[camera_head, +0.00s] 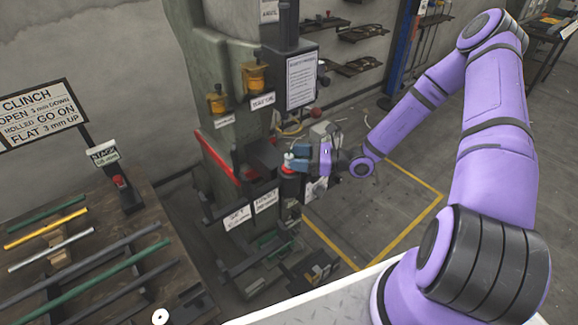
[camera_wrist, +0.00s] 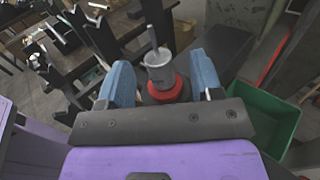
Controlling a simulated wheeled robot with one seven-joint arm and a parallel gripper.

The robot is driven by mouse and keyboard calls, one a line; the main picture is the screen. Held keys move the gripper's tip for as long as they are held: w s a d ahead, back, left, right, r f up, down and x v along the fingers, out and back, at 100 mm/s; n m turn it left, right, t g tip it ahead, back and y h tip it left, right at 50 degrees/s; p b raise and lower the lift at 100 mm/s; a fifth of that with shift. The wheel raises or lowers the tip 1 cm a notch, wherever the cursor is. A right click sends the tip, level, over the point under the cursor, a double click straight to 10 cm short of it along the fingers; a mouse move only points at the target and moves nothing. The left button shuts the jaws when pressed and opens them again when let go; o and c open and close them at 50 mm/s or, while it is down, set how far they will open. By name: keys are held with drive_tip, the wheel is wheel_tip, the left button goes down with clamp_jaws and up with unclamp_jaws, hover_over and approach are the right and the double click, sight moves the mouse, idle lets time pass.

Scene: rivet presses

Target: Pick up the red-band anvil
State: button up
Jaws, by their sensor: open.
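In the head view the anvil (camera_head: 289,157) shows as a small pale top beside the blue fingers of my gripper (camera_head: 306,160) at the press. Its lower part is hard to make out there.
The green-grey rivet press (camera_head: 225,80) rises behind the anvil. A rack table (camera_head: 90,275) with coloured rods stands at left. A green bin (camera_wrist: 272,122) is right of the fingers in the wrist view. Yellow-lined floor (camera_head: 375,205) lies open at right.

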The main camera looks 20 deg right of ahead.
drive_tip(key=shift+x, duration=1.45)
drive_tip(key=shift+c, duration=0.2)
clamp_jaws()
drive_tip(key=shift+r, duration=0.1)
